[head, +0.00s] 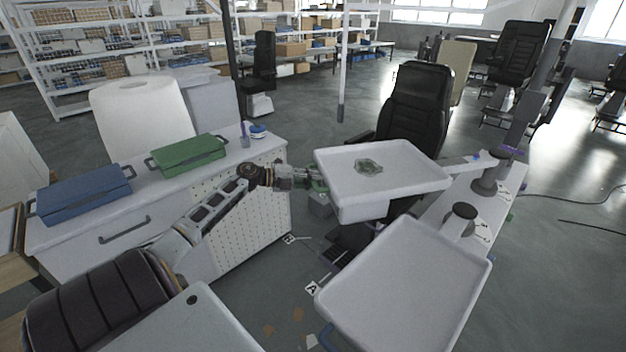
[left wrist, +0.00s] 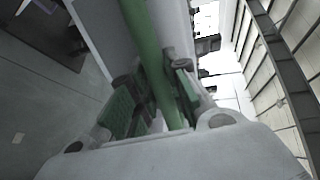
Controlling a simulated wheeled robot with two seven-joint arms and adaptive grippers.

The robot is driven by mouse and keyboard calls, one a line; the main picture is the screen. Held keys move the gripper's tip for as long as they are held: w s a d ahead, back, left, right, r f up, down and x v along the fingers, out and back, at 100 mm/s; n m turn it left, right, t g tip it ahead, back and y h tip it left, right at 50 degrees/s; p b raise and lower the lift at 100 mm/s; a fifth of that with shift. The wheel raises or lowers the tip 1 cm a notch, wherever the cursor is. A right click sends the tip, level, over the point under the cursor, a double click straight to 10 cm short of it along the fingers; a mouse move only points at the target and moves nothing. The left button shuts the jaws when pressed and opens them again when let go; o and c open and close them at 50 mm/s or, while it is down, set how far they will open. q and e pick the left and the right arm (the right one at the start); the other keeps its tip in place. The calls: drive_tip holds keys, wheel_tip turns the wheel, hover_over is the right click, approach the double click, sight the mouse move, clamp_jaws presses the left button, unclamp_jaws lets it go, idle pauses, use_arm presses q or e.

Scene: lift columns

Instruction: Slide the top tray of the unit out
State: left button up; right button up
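The top tray (head: 415,178) is a white, shallow, rimmed tray at the centre right of the head view, with a small grey-green item (head: 368,166) on it. A second white tray (head: 400,290) sits lower and nearer. My left gripper (head: 312,181) is at the top tray's left side. In the left wrist view a green bar (left wrist: 146,35), seemingly the tray's handle, runs between the green-padded fingers (left wrist: 160,92). Both fingers look to be against the bar. The tray's far supports are partly hidden. My right gripper is not in view.
A white cabinet (head: 240,205) stands at left, with a blue case (head: 82,194) and a green case (head: 188,154) on top. A black chair (head: 412,110) stands just behind the top tray. Posts (head: 488,175) rise at right. Grey floor shows between cabinet and trays.

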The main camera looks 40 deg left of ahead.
use_arm(q)
drive_tip(key=o, duration=0.3)
drive_tip(key=shift+w, duration=0.1)
drive_tip(key=shift+s+a, duration=0.15)
drive_tip(key=shift+s, duration=0.1)
drive_tip(key=v, duration=1.1)
drive_tip(key=shift+s+r, duration=0.1)
drive_tip(key=shift+s, duration=0.1)
idle(0.9)
